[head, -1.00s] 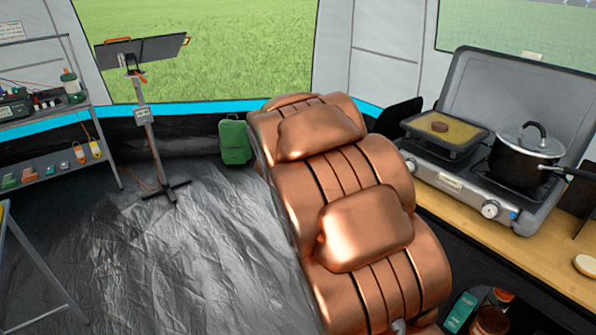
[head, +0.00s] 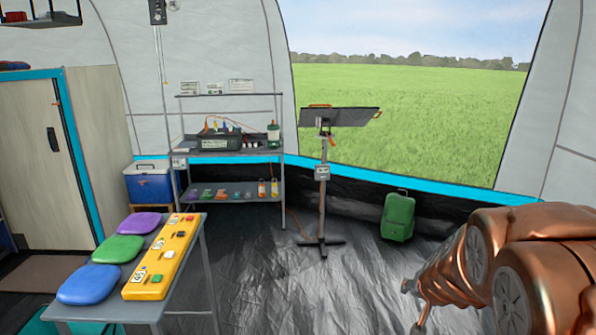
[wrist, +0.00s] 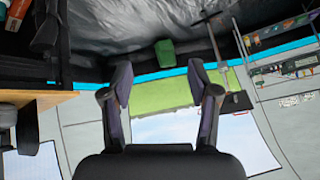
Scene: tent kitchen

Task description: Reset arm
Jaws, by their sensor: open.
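My gripper (wrist: 160,88) shows in the wrist view with its two dark fingers spread apart and nothing between them. The wrist view appears upside down, with the floor at the top and the tent window beyond the fingers. In the head view my copper-coloured arm (head: 550,255) is folded at the lower right. The gripper itself is not visible in the head view.
A grey table (head: 192,300) with coloured pads and a yellow panel (head: 150,281) stands at the lower left. A shelf rack (head: 228,152), a stand (head: 323,205) and a green case (head: 398,217) stand farther back. The dark floor between (head: 300,285) is clear.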

